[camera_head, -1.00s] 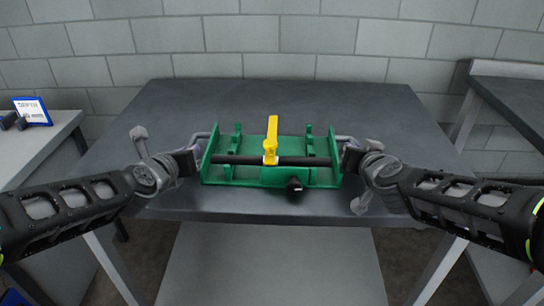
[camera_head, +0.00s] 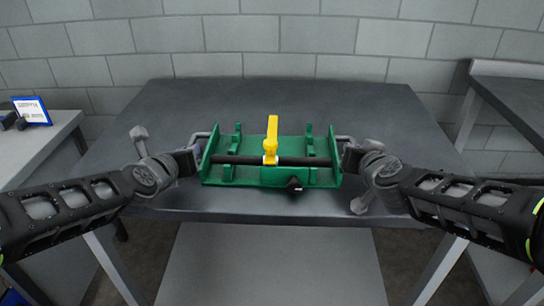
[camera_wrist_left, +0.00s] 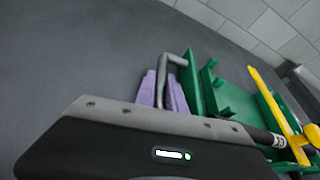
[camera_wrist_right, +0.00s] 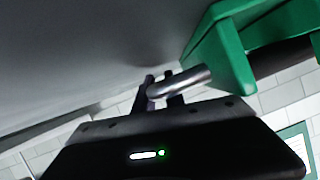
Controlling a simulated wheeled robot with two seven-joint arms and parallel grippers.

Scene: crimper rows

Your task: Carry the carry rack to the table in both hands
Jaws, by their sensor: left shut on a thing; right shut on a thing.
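The green carry rack (camera_head: 312,178) is at the front part of the dark grey table (camera_head: 350,105). It holds a black bar with a yellow lever (camera_head: 271,138) and a black knob (camera_head: 294,184). My left gripper (camera_head: 194,153) is shut on the rack's left grey handle, which also shows in the left wrist view (camera_wrist_left: 163,80). My right gripper (camera_head: 350,152) is shut on the right handle, which shows in the right wrist view (camera_wrist_right: 185,82). The rack looks level. I cannot tell whether its underside touches the table.
A light table (camera_head: 55,140) at the left bears a blue-framed sign (camera_head: 32,111). Another dark table (camera_head: 510,95) stands at the right. A grey block wall (camera_head: 240,35) closes the back. The table behind the rack is clear.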

